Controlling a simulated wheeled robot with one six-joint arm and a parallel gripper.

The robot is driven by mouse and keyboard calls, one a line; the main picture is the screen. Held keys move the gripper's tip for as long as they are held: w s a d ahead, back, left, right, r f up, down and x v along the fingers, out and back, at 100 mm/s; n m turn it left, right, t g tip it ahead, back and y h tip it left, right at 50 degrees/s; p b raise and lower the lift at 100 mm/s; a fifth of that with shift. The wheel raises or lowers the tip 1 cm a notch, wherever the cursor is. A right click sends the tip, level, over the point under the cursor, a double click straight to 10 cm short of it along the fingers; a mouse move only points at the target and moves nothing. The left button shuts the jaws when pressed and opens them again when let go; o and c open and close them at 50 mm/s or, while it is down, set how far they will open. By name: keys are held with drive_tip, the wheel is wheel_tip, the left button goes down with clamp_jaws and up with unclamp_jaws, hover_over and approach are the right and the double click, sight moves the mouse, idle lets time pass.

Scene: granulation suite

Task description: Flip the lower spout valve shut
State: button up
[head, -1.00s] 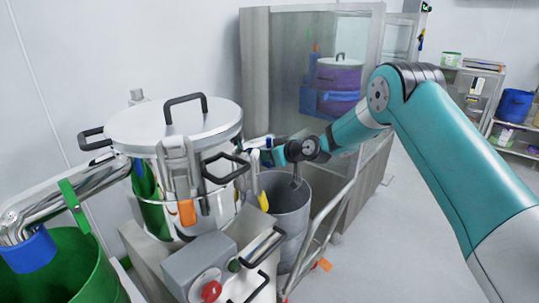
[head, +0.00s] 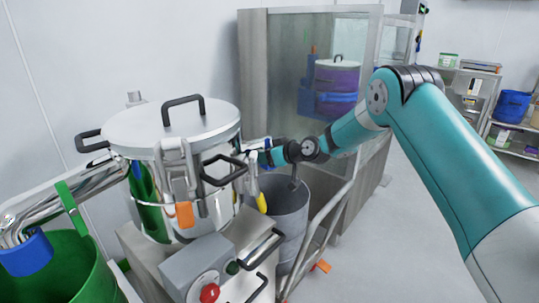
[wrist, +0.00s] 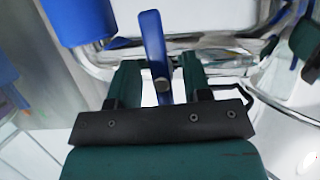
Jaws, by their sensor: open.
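In the wrist view, a flat blue valve lever (wrist: 154,48) stands between the two dark green fingers of my gripper (wrist: 159,66). The fingers are open, with a gap visible on each side of the lever; I cannot tell whether either touches it. Behind it runs a shiny steel pipe (wrist: 225,62). In the head view, my gripper (head: 262,151) is at the right side of the lidded steel vessel (head: 172,132), above a grey bucket (head: 290,222). The lever is hard to pick out there, among small blue parts by the gripper.
A steel spout (head: 95,183) with a green lever (head: 70,204) and blue end (head: 27,252) hangs over a green bin (head: 85,275) at left. A grey control box with a red knob (head: 209,292) stands in front. A glass-fronted cabinet (head: 285,80) is behind. Floor at right is clear.

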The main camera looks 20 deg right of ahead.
drive_tip(key=v, duration=1.7)
drive_tip(key=shift+s, duration=0.2)
drive_tip(key=shift+d+r, duration=0.1)
drive_tip(key=s+a+r+n+g, duration=0.1)
drive_tip(key=s+a+r+g, duration=0.2)
drive_tip(key=s+a, duration=0.35)
drive_tip(key=s+a+r+g, duration=0.3)
drive_tip(key=s+a, duration=0.3)
drive_tip(key=s, duration=0.1)
drive_tip(key=s+g+h, duration=0.4)
drive_tip(key=s+g, duration=0.1)
drive_tip(key=s, duration=1.8)
wheel_tip(320, 180, up, 20)
drive_tip(key=m+p, duration=0.1)
drive_tip(key=p, duration=1.8)
drive_tip(key=shift+a, duration=0.45)
